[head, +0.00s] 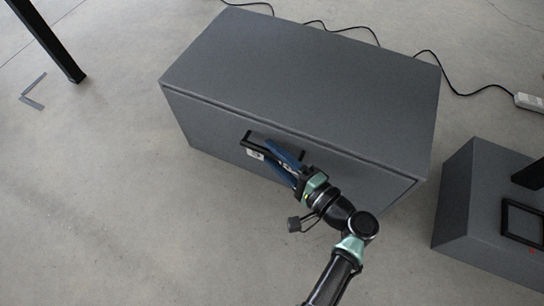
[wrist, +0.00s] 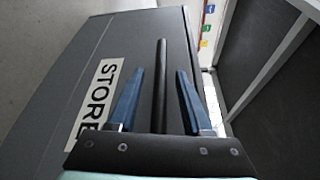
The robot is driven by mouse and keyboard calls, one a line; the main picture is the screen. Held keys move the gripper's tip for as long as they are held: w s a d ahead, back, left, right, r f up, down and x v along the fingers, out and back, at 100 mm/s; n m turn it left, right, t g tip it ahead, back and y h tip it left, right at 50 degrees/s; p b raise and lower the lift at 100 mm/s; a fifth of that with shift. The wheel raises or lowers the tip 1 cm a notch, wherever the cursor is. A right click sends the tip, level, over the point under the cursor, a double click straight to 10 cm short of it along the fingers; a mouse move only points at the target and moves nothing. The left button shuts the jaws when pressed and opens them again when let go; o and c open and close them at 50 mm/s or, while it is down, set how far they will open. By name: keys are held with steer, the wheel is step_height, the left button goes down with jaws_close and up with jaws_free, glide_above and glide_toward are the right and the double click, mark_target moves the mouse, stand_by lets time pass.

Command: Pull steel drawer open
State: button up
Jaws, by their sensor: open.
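The steel drawer is a grey box-shaped unit (head: 310,75) on the floor, with its front face (head: 215,130) towards me. The drawer looks shut, its front flush with the body. A black bar handle (head: 247,138) is on that front, partly hidden by my gripper (head: 265,149) in the head view. In the wrist view, the handle bar (wrist: 162,75) runs between the two blue fingers of my gripper (wrist: 160,73). The fingers are open, with a gap on each side of the bar. A white STORE label (wrist: 97,100) lies left of the handle.
A second grey box (head: 480,195) with a black frame on it stands at the right. Black cables and a white power strip (head: 530,102) lie behind. A black post (head: 55,45) stands at the upper left. The floor at left and front is clear.

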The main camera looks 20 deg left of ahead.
steer(key=shift+w+a, duration=0.25)
steer(key=shift+a, duration=0.2)
jaws_close()
stand_by(1.2)
